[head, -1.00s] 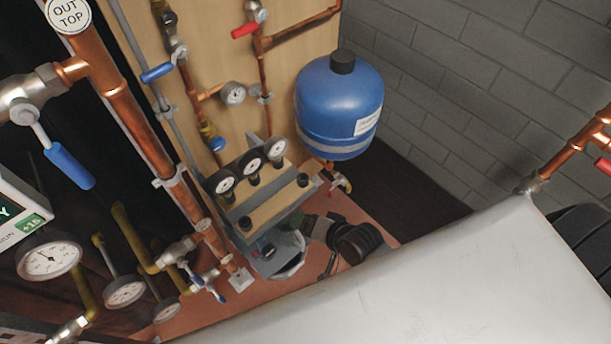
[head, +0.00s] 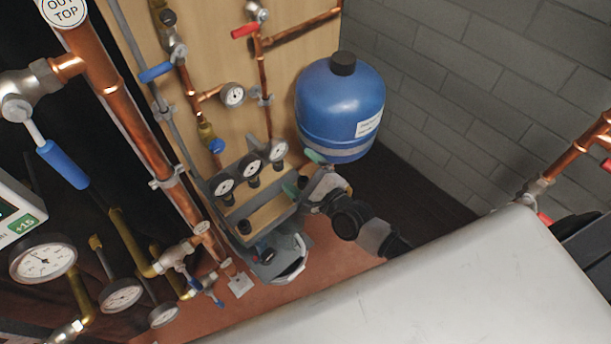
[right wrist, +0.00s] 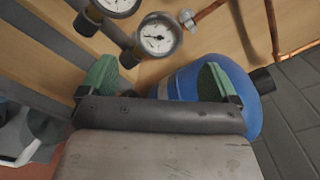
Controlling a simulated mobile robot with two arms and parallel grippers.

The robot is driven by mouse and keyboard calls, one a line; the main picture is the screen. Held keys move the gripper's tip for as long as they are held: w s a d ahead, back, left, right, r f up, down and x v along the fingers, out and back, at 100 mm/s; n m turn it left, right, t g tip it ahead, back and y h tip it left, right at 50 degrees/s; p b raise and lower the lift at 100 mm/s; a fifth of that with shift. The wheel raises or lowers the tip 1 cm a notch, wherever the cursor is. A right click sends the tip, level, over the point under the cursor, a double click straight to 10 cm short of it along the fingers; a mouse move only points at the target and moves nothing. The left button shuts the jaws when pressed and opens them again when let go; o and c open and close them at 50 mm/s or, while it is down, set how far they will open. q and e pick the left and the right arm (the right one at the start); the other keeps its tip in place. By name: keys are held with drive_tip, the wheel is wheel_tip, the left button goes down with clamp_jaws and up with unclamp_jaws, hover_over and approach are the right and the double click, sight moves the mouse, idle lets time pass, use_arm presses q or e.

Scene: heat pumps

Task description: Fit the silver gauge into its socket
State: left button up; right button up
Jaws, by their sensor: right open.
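A stepped rack (head: 262,215) with wooden-topped ledges holds three round gauges. The rightmost gauge (head: 278,151) has a greyish silver rim; the middle gauge (head: 250,167) and left gauge (head: 223,187) have darker rims. My right gripper (head: 303,172) is open at the rack's right end, close to the rightmost gauge. In the right wrist view my green-padded fingers (right wrist: 156,78) stand wide apart with nothing between them. The silver-rimmed gauge (right wrist: 158,35) shows upright beyond the gap, apart from both fingers. I cannot tell which socket belongs to it. My left gripper is not in view.
A blue tank (head: 340,108) stands just behind and right of my right gripper. Copper pipes with a small gauge (head: 233,95) run up the wooden board behind. A thick copper pipe (head: 135,120) rises at left. A large pale surface (head: 440,290) fills the lower right.

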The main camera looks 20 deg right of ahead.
sight(275, 141)
drive_tip(key=b+x, duration=0.2)
drive_tip(key=x, duration=0.7)
drive_tip(key=shift+w+b, duration=0.2)
drive_tip(key=shift+b, duration=0.15)
drive_tip(key=c, duration=1)
drive_tip(key=shift+r+p, duration=1.85)
drive_tip(key=shift+r, duration=0.2)
drive_tip(key=shift+c, duration=0.2)
drive_tip(key=shift+a, duration=0.1)
